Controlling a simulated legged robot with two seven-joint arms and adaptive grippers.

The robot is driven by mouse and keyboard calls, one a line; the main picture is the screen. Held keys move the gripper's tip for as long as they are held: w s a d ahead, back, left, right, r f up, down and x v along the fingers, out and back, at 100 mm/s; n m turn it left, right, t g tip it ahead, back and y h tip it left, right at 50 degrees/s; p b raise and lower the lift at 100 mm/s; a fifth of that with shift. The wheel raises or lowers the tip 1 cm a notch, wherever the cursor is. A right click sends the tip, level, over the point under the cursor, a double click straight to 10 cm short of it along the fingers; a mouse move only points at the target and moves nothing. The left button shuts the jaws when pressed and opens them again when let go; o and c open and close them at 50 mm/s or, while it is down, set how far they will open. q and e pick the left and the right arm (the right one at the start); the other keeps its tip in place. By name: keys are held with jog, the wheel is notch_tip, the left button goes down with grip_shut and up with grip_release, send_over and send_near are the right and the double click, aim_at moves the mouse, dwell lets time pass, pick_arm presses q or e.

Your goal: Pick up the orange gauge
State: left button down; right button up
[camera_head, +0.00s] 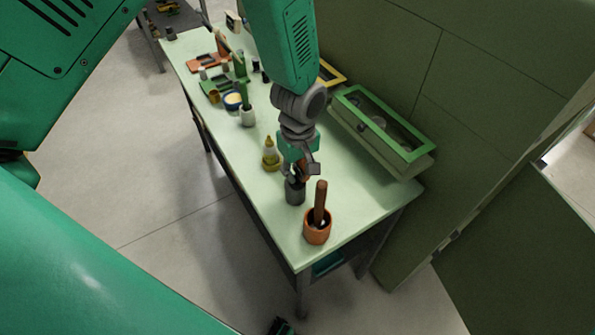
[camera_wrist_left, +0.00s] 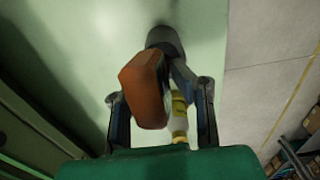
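The orange gauge (camera_wrist_left: 143,92) shows in the left wrist view as a rounded orange-brown block between my left gripper's fingers. In the head view only a small orange patch (camera_head: 304,173) of it shows at the fingers. A dark grey cup (camera_head: 295,192) stands on the table directly beneath; its dark shape (camera_wrist_left: 165,40) also shows beyond the gauge in the wrist view. My left gripper (camera_head: 301,172) points down over this cup, with its fingers around the gauge. The right finger slants in close to the gauge; the gauge hides the left fingertip, so firm contact cannot be told. My right gripper is not in view.
A terracotta pot (camera_head: 317,234) with a brown stick stands near the table's front corner. A yellow bottle (camera_head: 270,156) stands left of the gripper. A green-framed case (camera_head: 385,125) lies along the wall side. Several holders and cups (camera_head: 216,88) occupy the table's far end.

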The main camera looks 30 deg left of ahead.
pick_arm(q)
jog(key=shift+d, duration=0.35)
jog(key=shift+s+a, duration=0.1)
jog(key=shift+a, duration=0.6)
jog(key=shift+r, duration=0.25)
notch_tip(320, 180, up, 9)
jog(key=shift+d+f, duration=0.1)
jog(key=shift+d, duration=0.05)
jog(key=shift+r, duration=0.3)
